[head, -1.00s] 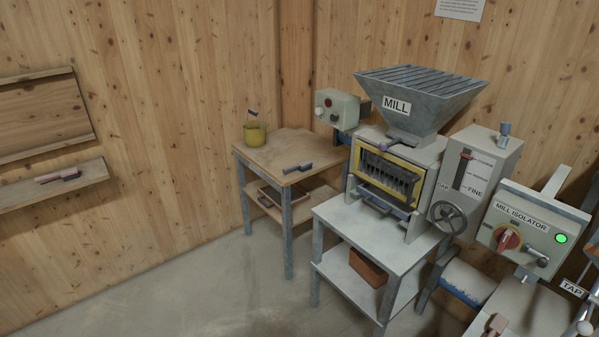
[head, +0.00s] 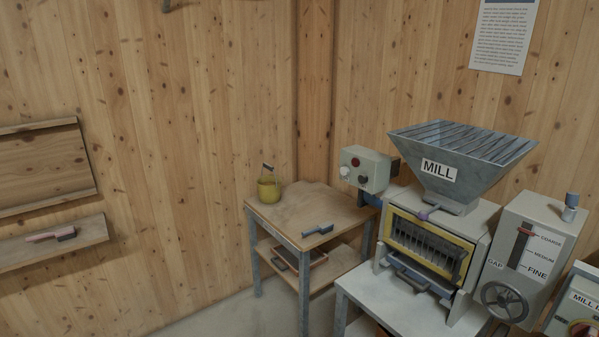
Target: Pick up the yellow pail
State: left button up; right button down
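The yellow pail (head: 268,190) stands upright on the back left corner of a wooden-topped table (head: 290,214), near the wall corner. Its thin handle stands up above the rim, with a dark grip at the top. Neither of my grippers shows in the head view. Nothing is touching the pail.
A brush-like tool (head: 318,230) lies at the table's front right. A grey control box (head: 364,169) and the mill (head: 450,170) on its metal stand (head: 385,300) are to the right. A wall shelf (head: 50,245) holding a brush is at left. Some floor (head: 225,317) is clear.

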aim_at(268, 185)
jog(key=i+j+u, duration=0.25)
jog(key=i+u, duration=0.2)
jog(key=i, duration=0.2)
jog(key=i+u, duration=0.45)
jog(key=i, duration=0.25)
jog(key=i+z, duration=0.2)
jog(key=i, duration=0.3)
jog(key=i+j+z, duration=0.2)
jog(key=i, duration=0.25)
jog(key=i+j+z, duration=0.2)
jog(key=i, duration=0.3)
